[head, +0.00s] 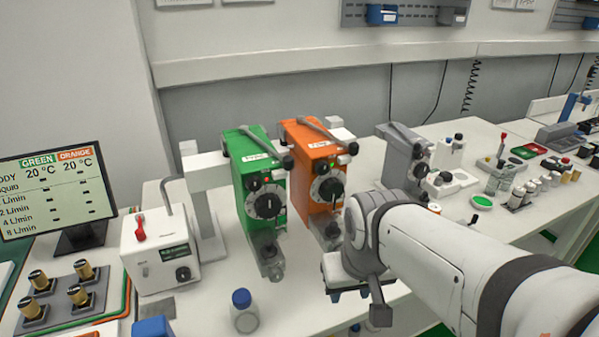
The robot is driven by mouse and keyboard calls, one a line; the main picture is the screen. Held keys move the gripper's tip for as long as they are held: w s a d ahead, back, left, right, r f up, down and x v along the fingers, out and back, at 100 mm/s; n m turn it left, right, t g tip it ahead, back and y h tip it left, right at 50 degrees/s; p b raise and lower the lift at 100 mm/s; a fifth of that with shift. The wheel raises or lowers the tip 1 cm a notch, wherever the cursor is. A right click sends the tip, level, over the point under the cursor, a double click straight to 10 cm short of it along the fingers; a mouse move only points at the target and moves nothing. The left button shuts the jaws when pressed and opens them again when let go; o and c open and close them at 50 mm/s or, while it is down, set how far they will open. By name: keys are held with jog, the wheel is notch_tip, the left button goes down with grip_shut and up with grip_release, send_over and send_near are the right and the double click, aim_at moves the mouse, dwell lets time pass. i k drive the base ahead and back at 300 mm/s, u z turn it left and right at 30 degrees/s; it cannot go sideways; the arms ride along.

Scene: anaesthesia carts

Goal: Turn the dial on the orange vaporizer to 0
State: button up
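The orange vaporizer (314,165) stands upright in the middle of the bench, just right of the green vaporizer (256,185). Its dial (328,190) is a black disc with pale markings and a knob on the front face; the setting is too small to read. My gripper (358,300) is in front of and to the right of the orange vaporizer, lower than its dial and apart from it. Its dark fingers point down and toward the viewer, partly hidden by its own body. I cannot tell whether it is open.
A grey vaporizer (402,158) stands behind my arm. A monitor (55,192) and a white box with a red lever (160,252) are at left. A blue-capped bottle (244,312) stands in front. Small bottles and trays crowd the right bench.

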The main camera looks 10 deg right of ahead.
aim_at(332, 188)
jog(key=z, duration=0.3)
jog(key=k, duration=0.35)
jog(key=z, duration=0.85)
